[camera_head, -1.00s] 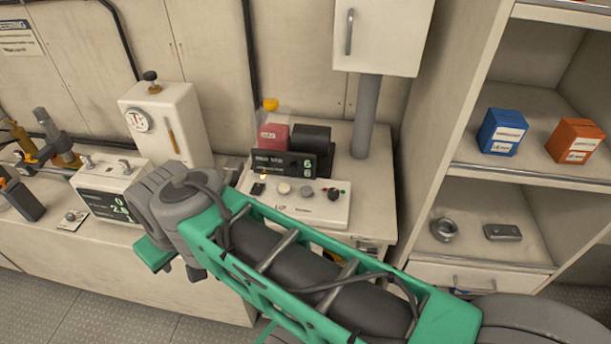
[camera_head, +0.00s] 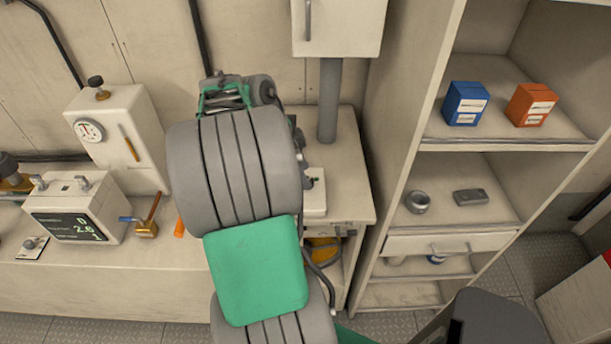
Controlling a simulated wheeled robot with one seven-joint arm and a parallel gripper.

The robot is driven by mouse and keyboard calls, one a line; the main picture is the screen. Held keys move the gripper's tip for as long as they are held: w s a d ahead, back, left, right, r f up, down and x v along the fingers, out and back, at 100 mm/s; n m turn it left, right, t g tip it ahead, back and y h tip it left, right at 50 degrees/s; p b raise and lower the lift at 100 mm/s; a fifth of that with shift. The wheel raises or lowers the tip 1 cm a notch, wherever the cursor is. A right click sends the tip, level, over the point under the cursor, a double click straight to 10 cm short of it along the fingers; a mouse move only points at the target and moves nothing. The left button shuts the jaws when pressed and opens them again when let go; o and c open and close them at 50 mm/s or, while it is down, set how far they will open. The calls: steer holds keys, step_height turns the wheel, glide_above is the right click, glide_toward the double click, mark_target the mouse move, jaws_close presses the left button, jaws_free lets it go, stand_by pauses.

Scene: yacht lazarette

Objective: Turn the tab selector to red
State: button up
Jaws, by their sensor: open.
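The white control panel (camera_head: 315,195) stands on the counter and shows only its right edge beside my arm. My raised grey and green arm covers the rest of it, including its knobs and display, so I cannot see the tab selector or its setting. My arm reaches up through the middle of the view to a green and grey part near the back wall. My gripper's fingers are hidden behind the arm, so I cannot see how they stand relative to the panel.
A grey post (camera_head: 329,100) rises behind the panel. The shelf unit (camera_head: 480,148) at right holds a blue box (camera_head: 465,104) and an orange box (camera_head: 531,105).

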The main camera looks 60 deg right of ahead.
steer(key=shift+x, duration=1.25)
jaws_close()
